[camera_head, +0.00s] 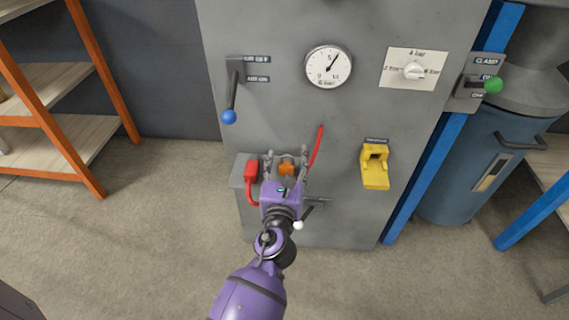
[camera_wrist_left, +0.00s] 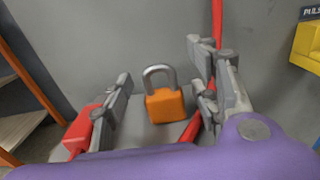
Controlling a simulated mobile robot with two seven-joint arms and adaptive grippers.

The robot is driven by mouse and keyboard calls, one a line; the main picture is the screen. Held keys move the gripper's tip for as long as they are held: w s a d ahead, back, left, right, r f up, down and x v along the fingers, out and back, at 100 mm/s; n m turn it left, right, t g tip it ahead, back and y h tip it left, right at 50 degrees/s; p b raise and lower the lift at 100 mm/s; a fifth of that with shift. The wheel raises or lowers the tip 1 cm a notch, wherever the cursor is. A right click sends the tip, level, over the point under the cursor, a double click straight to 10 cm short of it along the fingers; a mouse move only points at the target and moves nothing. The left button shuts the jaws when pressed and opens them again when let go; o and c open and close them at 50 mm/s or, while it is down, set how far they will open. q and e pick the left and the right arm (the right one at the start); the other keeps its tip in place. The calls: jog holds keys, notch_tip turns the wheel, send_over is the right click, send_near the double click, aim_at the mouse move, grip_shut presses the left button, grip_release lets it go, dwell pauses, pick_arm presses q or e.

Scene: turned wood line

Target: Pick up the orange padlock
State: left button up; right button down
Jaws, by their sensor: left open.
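The orange padlock (camera_wrist_left: 166,104) has a grey metal shackle and stands upright on a grey ledge on the front of the cabinet. In the head view the padlock (camera_head: 286,169) shows between the fingers of my left gripper (camera_head: 287,160). In the left wrist view my left gripper (camera_wrist_left: 165,90) is open, with one finger on each side of the padlock and a gap to both. The padlock is not held. My right gripper is in neither view.
A red plug-like part (camera_head: 251,170) with a red cable sits left of the gripper. A red lever (camera_head: 317,146) slants up close on the right. A yellow part (camera_head: 375,167), a blue-knobbed lever (camera_head: 230,106) and a gauge (camera_head: 329,67) are on the grey cabinet (camera_head: 290,115).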

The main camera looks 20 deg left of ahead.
pick_arm(q)
jog(key=shift+c, duration=0.2)
jog(key=c, duration=1.3)
jog(key=shift+r, duration=0.1)
